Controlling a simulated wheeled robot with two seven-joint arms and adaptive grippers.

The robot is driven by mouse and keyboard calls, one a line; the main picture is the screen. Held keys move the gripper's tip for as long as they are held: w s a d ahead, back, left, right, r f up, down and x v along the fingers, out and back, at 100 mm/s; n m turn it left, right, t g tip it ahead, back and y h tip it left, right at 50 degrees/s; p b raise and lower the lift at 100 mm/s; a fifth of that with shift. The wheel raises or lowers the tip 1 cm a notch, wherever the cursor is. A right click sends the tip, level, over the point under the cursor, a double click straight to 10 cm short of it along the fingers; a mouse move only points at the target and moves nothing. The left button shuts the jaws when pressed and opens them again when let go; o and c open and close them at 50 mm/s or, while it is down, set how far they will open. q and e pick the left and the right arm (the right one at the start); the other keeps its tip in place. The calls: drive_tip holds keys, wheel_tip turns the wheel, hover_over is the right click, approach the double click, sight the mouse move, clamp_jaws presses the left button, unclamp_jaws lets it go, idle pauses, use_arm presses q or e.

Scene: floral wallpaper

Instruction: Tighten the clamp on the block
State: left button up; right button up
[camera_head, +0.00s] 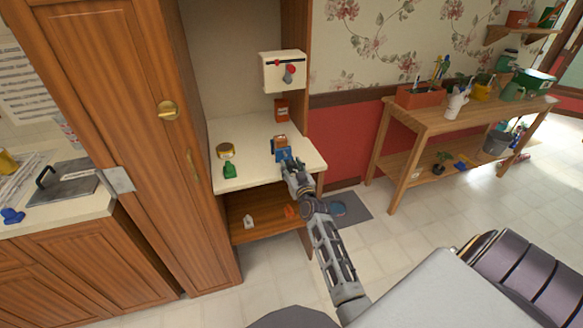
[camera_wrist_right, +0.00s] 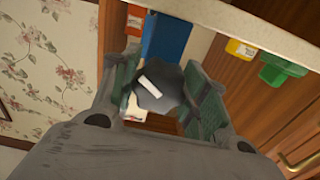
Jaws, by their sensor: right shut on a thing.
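The blue clamp (camera_head: 282,154) stands at the front edge of the cream shelf top. The orange-brown block (camera_head: 280,140) sits at the clamp, just behind its blue front. My right gripper (camera_head: 289,168) is at the front of the clamp. In the right wrist view my right gripper (camera_wrist_right: 165,98) is shut on a dark grey knob (camera_wrist_right: 158,88) with a white mark, in front of the blue clamp body (camera_wrist_right: 166,38). Part of the orange block (camera_wrist_right: 136,18) shows beside the blue body. The jaws' exact contact with the block is hidden. My left gripper is not in view.
A yellow-topped tin (camera_head: 225,150) and a green bottle (camera_head: 229,171) stand left of the clamp. A red-orange box (camera_head: 281,110) is behind it. A white wall box (camera_head: 284,70) hangs above.

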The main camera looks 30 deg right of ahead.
drive_tip(key=shift+r+m+p, duration=0.1)
drive_tip(key=shift+m+p, duration=0.2)
drive_tip(key=shift+m, duration=0.3)
drive_tip(key=shift+m+p, duration=0.35)
drive_tip(key=shift+m, duration=0.35)
drive_tip(key=shift+m+p, duration=0.4)
drive_tip(key=shift+m, duration=1.6)
drive_tip(key=shift+m+p, duration=0.3)
drive_tip(key=shift+p, duration=0.05)
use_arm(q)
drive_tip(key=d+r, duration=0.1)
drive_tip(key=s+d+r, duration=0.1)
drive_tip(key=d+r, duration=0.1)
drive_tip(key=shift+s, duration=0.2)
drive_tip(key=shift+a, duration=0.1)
use_arm(e)
drive_tip(key=o, duration=1)
